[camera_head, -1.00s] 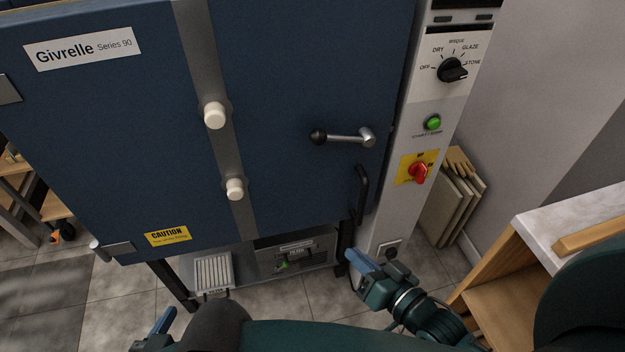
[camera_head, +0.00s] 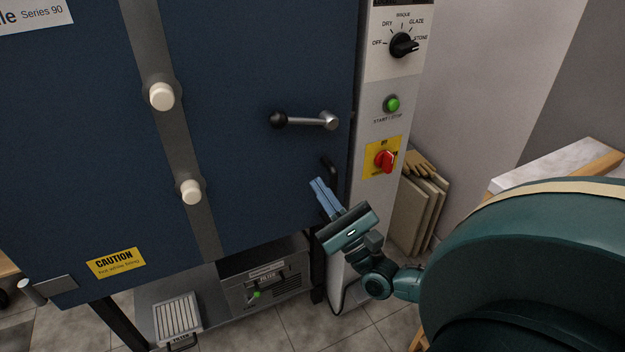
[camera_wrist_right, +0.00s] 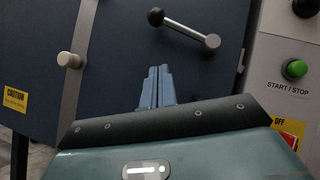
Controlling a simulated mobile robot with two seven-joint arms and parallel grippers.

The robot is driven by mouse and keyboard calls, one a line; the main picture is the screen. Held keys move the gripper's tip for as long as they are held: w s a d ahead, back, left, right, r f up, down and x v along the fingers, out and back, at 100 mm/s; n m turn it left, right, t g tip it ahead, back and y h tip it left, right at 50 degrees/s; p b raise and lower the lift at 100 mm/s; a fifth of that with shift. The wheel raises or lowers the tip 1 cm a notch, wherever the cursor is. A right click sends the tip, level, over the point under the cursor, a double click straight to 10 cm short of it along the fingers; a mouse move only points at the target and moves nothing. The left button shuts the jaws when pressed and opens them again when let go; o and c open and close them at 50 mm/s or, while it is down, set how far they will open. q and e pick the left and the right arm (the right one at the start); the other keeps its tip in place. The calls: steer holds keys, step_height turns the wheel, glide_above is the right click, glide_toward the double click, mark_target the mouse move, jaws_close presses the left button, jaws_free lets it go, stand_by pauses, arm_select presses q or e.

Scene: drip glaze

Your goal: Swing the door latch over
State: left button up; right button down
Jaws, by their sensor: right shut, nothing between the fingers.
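The door latch (camera_head: 304,121) is a silver lever with a black ball knob on the blue kiln door (camera_head: 255,60). In the head view it lies nearly level, its knob to the left and its pivot at the right. In the right wrist view the latch (camera_wrist_right: 186,29) sits above the fingers, apart from them. My right gripper (camera_head: 319,184) is shut and empty, its blue fingertips below the latch and in front of the lower door. It also shows in the right wrist view (camera_wrist_right: 157,72). My left gripper is not in view.
The control panel (camera_head: 375,215) to the right carries a dial (camera_head: 403,45), a green button (camera_head: 392,104) and a red switch (camera_head: 385,161). Two white plugs (camera_head: 161,96) stick out of the door.

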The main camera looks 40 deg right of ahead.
mark_target(305, 120)
arm_select(q)
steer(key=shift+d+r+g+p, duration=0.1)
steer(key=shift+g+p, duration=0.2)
steer(key=shift+p, duration=0.6)
arm_select(e)
steer(key=w+r, duration=0.2)
steer(key=w+a+r, duration=0.1)
steer(key=w+r, duration=0.1)
steer(key=r, duration=0.1)
steer(key=w+r, duration=0.2)
steer(key=w, duration=0.1)
steer(key=shift+a+r, duration=0.4)
